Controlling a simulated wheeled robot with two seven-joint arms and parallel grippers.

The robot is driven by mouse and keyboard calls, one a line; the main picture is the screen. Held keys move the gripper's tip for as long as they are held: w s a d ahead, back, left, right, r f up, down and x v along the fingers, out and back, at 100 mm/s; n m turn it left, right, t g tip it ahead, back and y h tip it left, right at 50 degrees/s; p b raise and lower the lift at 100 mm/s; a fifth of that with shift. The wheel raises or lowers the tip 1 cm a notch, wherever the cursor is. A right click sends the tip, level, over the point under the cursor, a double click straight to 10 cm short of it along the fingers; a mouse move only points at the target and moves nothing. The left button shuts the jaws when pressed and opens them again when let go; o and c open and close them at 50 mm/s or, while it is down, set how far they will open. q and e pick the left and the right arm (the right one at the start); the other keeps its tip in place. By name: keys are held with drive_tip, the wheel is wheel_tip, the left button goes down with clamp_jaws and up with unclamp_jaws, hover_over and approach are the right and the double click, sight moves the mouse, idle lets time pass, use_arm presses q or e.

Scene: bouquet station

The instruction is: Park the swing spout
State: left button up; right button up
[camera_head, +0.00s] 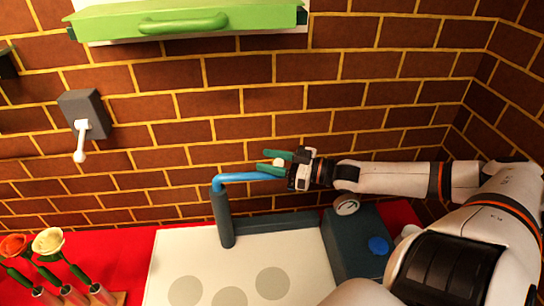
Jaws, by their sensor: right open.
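The swing spout (245,177) is a blue tube on top of a dark grey upright post (224,218). It points to the right in the head view. My right gripper (268,161) reaches in from the right, with its green-tipped fingers pointing left. The fingers are apart, and a small pale knob (280,162) shows between them. The lower finger is close to the spout's right end; I cannot tell whether they touch. My left gripper is out of view.
A white board with grey circles (205,255) lies in front of the post. A dark box (355,245) with a gauge and blue knob stands at right. Flowers (48,241) stand at lower left. A wall lever (81,140) and green-handled drawer (183,23) are on the brick wall.

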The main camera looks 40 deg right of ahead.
drive_tip(key=shift+d+r, duration=0.1)
drive_tip(key=shift+s+d+p, duration=0.3)
drive_tip(key=shift+s+p, duration=0.2)
drive_tip(key=shift+s, duration=0.1)
drive_tip(key=p+v, duration=0.3)
drive_tip(key=v, duration=0.7)
drive_tip(key=shift+s+d, duration=0.15)
drive_tip(key=shift+s, duration=0.05)
